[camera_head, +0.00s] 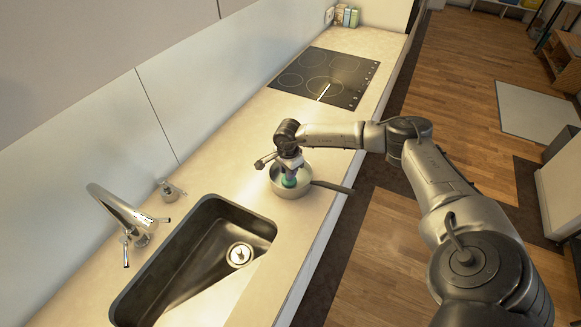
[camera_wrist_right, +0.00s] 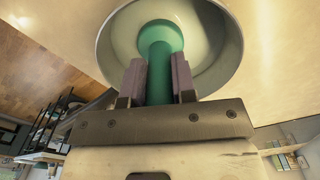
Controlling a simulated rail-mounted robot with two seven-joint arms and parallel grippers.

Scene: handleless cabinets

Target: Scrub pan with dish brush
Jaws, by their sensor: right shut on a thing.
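The pan (camera_head: 291,190) stands on the counter between the sink and the cooktop, its dark handle (camera_head: 333,187) pointing right over the counter's front edge. My right gripper (camera_head: 290,165) is above the pan, pointing down. It is shut on the green dish brush (camera_head: 289,181), whose lower end is inside the pan. In the right wrist view the brush (camera_wrist_right: 161,45) is between the two fingers (camera_wrist_right: 160,82), with the pale inside of the pan (camera_wrist_right: 215,30) behind it. I cannot tell whether the brush touches the pan's bottom. My left gripper is not in view.
The sink (camera_head: 190,265) and chrome faucet (camera_head: 122,213) are left of the pan. A black cooktop (camera_head: 325,78) lies further back with a thin light item on it. Small boxes (camera_head: 346,16) stand at the far end. Bare counter (camera_head: 225,150) surrounds the pan.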

